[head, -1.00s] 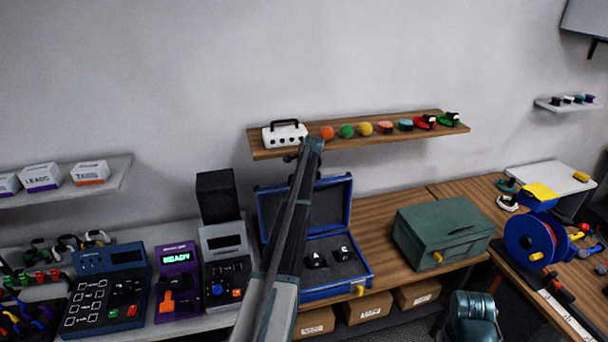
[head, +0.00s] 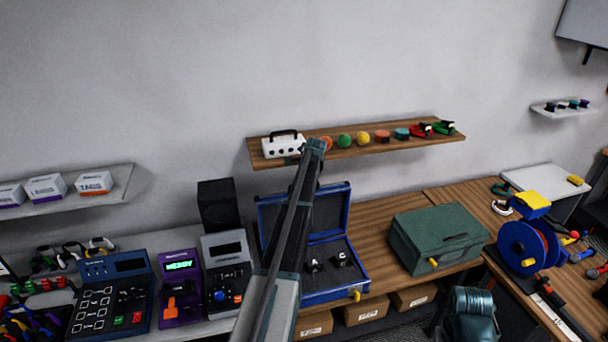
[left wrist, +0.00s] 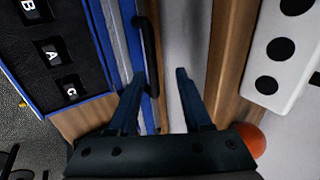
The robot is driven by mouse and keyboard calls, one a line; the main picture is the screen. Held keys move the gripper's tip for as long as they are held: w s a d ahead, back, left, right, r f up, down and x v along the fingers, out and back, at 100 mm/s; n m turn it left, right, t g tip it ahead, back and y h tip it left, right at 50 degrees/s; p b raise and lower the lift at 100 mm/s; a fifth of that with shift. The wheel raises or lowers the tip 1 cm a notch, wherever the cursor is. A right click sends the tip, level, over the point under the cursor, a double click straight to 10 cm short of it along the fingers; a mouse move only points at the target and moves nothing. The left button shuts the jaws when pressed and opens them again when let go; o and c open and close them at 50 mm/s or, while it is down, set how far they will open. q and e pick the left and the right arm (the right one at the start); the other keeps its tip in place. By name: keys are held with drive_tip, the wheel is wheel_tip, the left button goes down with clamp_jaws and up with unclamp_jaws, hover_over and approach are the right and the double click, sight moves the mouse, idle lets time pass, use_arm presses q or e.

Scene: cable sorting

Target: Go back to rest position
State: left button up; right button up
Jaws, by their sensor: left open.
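My left arm reaches up from the bottom middle of the head view to just before the wooden wall shelf. Its gripper is mostly hidden there behind the arm. In the left wrist view the left gripper (left wrist: 160,75) is open, its fingers apart with nothing held between them. The blue case (left wrist: 122,28) lies to the left of the fingers and the shelf edge (left wrist: 232,55) to the right. My right gripper is not in view.
The wall shelf (head: 370,150) holds a white box (head: 283,147), coloured balls and spools. The open blue case (head: 340,295) stands behind the arm, between grey and purple devices and a green toolbox (head: 438,237). Free air lies above the shelf.

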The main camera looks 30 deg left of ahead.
use_arm(q)
drive_tip(key=shift+r, duration=0.15)
idle(0.3)
drive_tip(key=s+d+f+n+h+b, duration=0.1)
drive_tip(key=s+d+f+b, duration=0.3)
drive_tip(key=d, duration=0.6)
drive_tip(key=s+d+f+g+h+b, duration=0.1)
drive_tip(key=s+d+f+b, duration=0.3)
drive_tip(key=d, duration=0.7)
drive_tip(key=s+d+f+n+b, duration=0.1)
drive_tip(key=s+d+f+b, duration=0.3)
drive_tip(key=d, duration=0.6)
drive_tip(key=s+d+f+g+b, duration=0.1)
drive_tip(key=s+d+f+b, duration=0.2)
drive_tip(key=s+d, duration=0.4)
drive_tip(key=s+d+f+n+g+h+b, duration=0.1)
drive_tip(key=s+d+f+b, duration=0.3)
drive_tip(key=s, duration=0.8)
drive_tip(key=s+d+f+n+g+b, duration=0.1)
drive_tip(key=s+d+f+b, duration=0.2)
drive_tip(key=s+d+f, duration=0.4)
drive_tip(key=s+d, duration=0.2)
drive_tip(key=d, duration=0.1)
drive_tip(key=shift+s+d+g+b, duration=0.3)
drive_tip(key=shift+d+b, duration=0.05)
drive_tip(key=shift+b, duration=0.05)
drive_tip(key=shift+h, duration=0.3)
